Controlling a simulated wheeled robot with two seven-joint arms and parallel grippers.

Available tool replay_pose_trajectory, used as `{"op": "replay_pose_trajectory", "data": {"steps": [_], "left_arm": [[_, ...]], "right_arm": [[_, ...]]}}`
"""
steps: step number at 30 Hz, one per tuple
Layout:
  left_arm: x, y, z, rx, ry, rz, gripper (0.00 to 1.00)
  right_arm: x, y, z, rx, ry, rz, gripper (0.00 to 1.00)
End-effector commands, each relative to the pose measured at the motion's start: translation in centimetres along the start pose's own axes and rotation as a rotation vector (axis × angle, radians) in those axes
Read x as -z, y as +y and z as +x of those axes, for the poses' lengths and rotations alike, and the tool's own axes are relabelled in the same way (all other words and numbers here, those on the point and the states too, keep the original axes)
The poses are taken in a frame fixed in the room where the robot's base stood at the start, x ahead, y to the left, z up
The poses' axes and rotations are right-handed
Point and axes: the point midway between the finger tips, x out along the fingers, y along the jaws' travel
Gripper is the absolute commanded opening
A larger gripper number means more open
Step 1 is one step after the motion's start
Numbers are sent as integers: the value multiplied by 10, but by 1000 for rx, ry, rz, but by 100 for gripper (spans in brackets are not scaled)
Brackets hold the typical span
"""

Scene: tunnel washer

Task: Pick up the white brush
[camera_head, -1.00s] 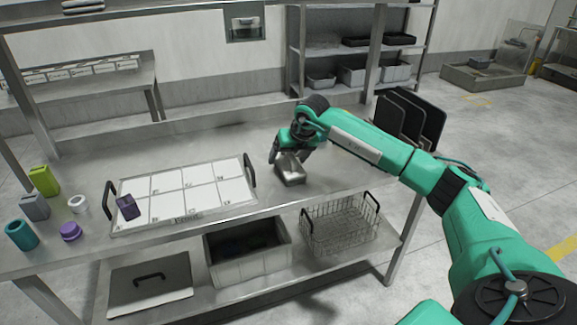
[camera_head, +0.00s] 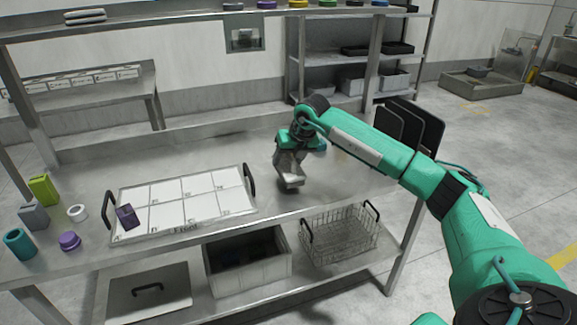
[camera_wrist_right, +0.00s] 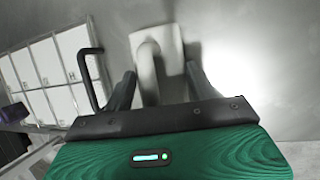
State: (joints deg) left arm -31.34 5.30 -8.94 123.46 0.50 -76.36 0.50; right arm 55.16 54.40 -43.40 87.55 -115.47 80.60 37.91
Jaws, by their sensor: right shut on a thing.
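The white brush, greyish in this light, shows below my right gripper (camera_head: 289,160) in the head view, over the table right of the labelled tray. Its block (camera_head: 291,182) looks tilted, with a dark shadow under it. In the right wrist view the brush has a pale flat block (camera_wrist_right: 168,42) and a curved handle (camera_wrist_right: 149,75) between the two dark fingers of my right gripper (camera_wrist_right: 160,88). The right gripper is shut on the brush. How far the brush is above the table is hard to tell. My left gripper is not in view.
The labelled white tray (camera_head: 205,217) with black handles holds a purple block (camera_head: 127,217). Several small coloured items stand at the table's left end. Black upright panels (camera_head: 410,128) stand at its right. A wire basket (camera_head: 340,240) and a grey bin (camera_head: 250,270) sit on the lower shelf.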

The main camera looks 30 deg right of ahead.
Motion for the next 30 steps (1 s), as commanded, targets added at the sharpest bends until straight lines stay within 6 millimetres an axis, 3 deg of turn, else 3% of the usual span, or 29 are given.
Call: {"op": "replay_pose_trajectory", "data": {"steps": [9, 15, 22, 30], "left_arm": [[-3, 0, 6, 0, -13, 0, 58], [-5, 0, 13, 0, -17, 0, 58], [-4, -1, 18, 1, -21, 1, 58], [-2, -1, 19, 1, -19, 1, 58]], "right_arm": [[-35, 18, -82, -2, -6, 0, 30], [-53, 28, -127, -2, -4, 0, 30], [-64, 33, -153, -1, -1, 0, 30], [-65, 34, -158, 0, 1, 0, 30]]}}
